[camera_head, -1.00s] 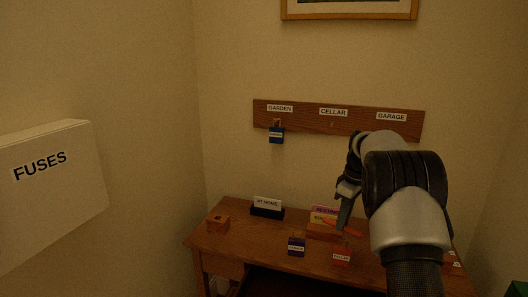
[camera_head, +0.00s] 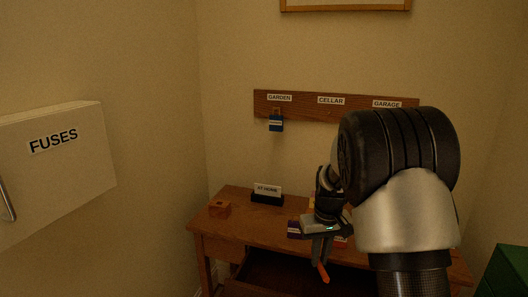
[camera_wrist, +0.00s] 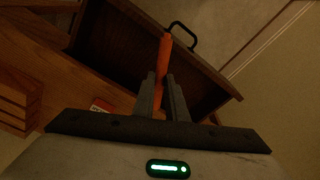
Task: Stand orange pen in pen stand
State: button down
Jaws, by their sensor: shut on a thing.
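The orange pen (camera_head: 323,273) is held between the fingers of my gripper (camera_head: 321,254), its end pointing down past the fingertips in front of the desk. In the wrist view the pen (camera_wrist: 164,55) sticks out beyond the shut fingers of my gripper (camera_wrist: 162,88), over an open drawer.
The desk (camera_head: 235,228) has an open drawer (camera_head: 268,272) below its top. A key board (camera_head: 306,113) and fuse box (camera_head: 65,170) are on the walls.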

jog(key=s+a+f+m, duration=0.2)
jog(key=s, duration=0.2)
jog(key=s+r+p, duration=0.4)
jog(key=r+p, duration=0.3)
jog(key=p, duration=0.2)
jog(key=s+r+p, duration=0.4)
jog(key=r+p, duration=0.4)
jog(key=p, duration=0.1)
jog(key=shift+s+d, duration=0.2)
jog(key=shift+w+a, duration=0.1)
jog(key=shift+a, duration=0.05)
